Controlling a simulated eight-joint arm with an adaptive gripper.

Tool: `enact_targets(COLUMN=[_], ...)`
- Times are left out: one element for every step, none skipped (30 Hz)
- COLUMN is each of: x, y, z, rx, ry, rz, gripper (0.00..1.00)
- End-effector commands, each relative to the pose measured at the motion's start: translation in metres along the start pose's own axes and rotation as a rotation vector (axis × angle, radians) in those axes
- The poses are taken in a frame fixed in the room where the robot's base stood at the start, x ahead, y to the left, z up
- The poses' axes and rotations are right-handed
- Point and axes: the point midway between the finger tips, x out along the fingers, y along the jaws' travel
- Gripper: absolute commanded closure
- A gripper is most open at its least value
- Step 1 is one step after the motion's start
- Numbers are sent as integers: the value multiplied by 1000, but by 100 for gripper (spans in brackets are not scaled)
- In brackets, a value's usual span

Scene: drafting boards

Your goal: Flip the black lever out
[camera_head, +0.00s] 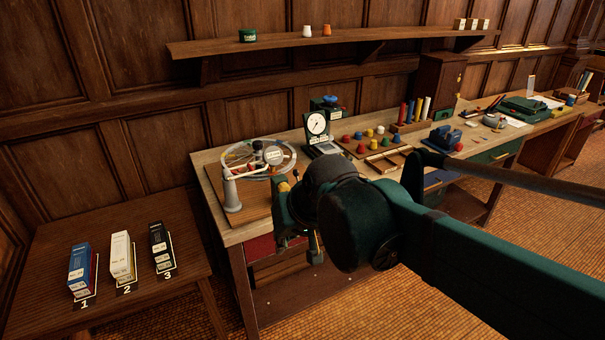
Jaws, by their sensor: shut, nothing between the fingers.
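I cannot make out a black lever for certain. A device with a grey post (231,192) and a red-and-white arm stands on a wooden board at the left end of the long bench. A small dark knob (258,146) shows over its clear round disc (270,157). My gripper (315,255) is shut and empty, pointing down by the bench's front edge, right of the post and apart from it. My dark wrist and green arm hide much of the gripper and part of the bench behind it.
A lower side table (55,240) at left holds three boxes. A shelf (335,39) runs above.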

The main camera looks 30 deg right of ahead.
Motion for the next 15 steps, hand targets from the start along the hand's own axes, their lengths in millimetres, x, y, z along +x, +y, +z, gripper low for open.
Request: enact_targets(x=[0,1,2,2,3,4,5,6,7,8,9,10,11,12,13], y=[1,0,0,0,0,0,0,0,0,0,0,0,0,0,1], z=[-8,-12,-16,-20,-23,-28,-31,-35,-40,-43,-47,-52,-56,-60,-64], rx=[19,31,45,56,66,81,92,102,116,127,138,152,163,173,186], ry=[-6,-11,-17,-22,-27,-33,-37,-41,-47,-52,-56,-62,-66,-70,-76], rz=[-5,-10,-16,-19,-23,-30,-34,-38,-44,-49,-53,-58,-63,-68,-74], gripper=[100,100,100,100,100,100,100,100,100,100,100,100,100,100,100])
